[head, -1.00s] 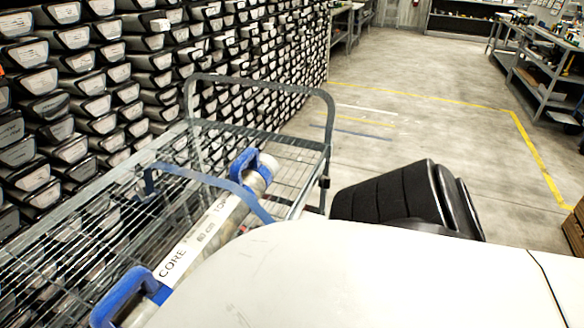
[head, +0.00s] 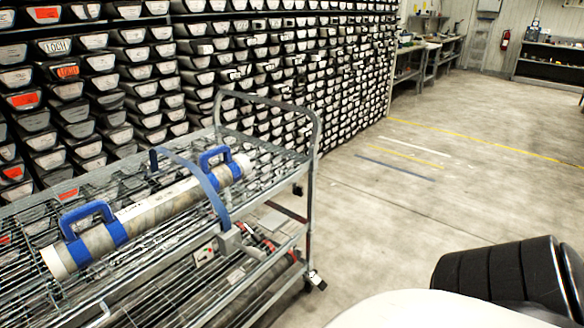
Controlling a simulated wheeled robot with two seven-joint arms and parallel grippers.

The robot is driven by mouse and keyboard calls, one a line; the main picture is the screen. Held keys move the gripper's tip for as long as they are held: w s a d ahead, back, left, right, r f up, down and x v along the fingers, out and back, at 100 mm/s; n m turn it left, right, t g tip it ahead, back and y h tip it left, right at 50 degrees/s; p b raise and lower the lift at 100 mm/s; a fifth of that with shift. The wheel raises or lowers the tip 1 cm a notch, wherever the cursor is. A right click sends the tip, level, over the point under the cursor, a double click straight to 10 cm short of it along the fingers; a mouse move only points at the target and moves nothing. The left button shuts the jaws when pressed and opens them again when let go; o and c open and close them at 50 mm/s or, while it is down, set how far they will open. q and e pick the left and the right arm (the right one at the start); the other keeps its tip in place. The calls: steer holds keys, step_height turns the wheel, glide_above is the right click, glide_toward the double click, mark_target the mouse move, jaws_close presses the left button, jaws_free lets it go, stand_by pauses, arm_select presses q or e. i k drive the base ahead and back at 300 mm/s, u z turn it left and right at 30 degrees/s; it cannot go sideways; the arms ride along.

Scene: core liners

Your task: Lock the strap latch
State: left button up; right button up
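A core liner tube (head: 165,204) with blue end bands and two blue handles lies along the top wire shelf of a grey cart (head: 315,150). A blue strap (head: 203,181) arches across the tube between the handles. Its far end meets a dark upright post (head: 153,161) on the shelf. Its near end hangs at the cart's front edge, just above a grey block (head: 230,242), which looks like the latch. I cannot tell whether the strap end is engaged in it. Neither of my grippers is in view.
The lower cart shelf (head: 200,290) holds more long tubes. A wall of labelled core trays (head: 140,75) stands behind the cart. Open concrete floor (head: 400,210) with painted lines lies to the right. Workbenches (head: 430,62) stand far back.

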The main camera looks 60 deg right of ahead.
mark_target(256, 236)
steer(key=z, duration=0.85)
steer(key=i, duration=0.65)
steer(key=z, duration=0.75)
steer(key=i, duration=0.4)
steer(key=u, duration=1.85)
steer(key=k, duration=0.7)
steer(key=z, duration=0.65)
steer(key=i, duration=0.5)
steer(key=u, duration=0.05)
